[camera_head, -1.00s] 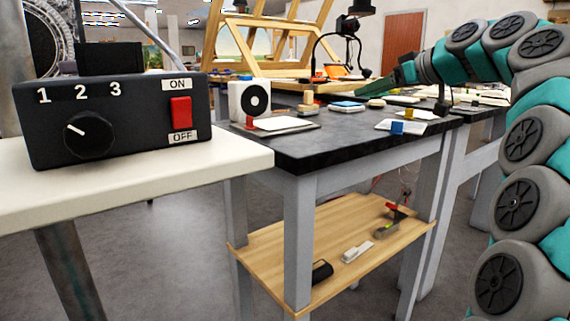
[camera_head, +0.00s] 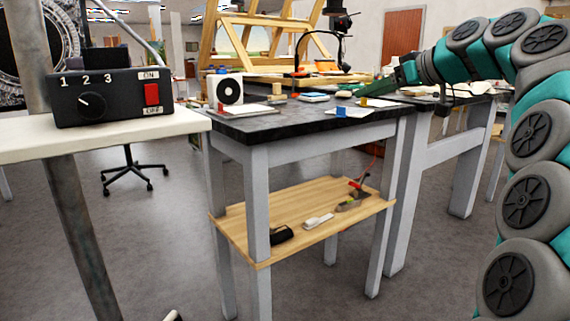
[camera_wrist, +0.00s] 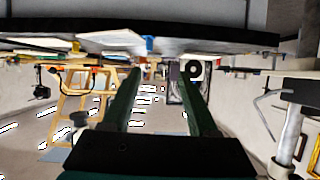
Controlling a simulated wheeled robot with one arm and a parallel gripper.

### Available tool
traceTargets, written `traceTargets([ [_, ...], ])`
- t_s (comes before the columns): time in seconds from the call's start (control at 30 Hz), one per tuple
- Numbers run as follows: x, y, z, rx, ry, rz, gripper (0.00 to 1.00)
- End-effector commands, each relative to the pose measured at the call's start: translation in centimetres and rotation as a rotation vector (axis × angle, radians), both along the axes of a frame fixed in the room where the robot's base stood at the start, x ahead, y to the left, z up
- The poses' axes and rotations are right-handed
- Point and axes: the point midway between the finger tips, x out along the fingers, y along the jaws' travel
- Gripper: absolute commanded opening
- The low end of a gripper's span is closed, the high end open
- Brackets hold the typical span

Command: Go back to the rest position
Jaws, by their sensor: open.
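My gripper (camera_head: 370,88) is at the end of my teal and grey arm, which arches in from the right in the head view. It points left over the black-topped table (camera_head: 300,122). In the wrist view, my gripper (camera_wrist: 160,76) shows two dark green fingers spread apart with nothing held between them. That view appears upside down, with the dark table edge (camera_wrist: 140,38) across the top.
A black control box (camera_head: 112,97) with a dial and red switch stands on a white table (camera_head: 100,136) at left. A white box with a black disc (camera_head: 230,90) and small items sit on the black tabletop. A wooden shelf (camera_head: 280,207) is below. The floor in front is clear.

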Motion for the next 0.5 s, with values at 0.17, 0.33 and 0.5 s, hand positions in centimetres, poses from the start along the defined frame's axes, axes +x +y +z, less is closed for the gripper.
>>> traceTargets([
  [0.17, -0.8, 1.4, -0.9, 0.008, 0.056, 0.004, 0.59],
  [0.33, -2.1, 3.2, -2.4, 0.012, 0.134, 0.007, 0.59],
  [0.5, -4.1, 5.5, -4.9, 0.011, 0.246, 0.004, 0.59],
])
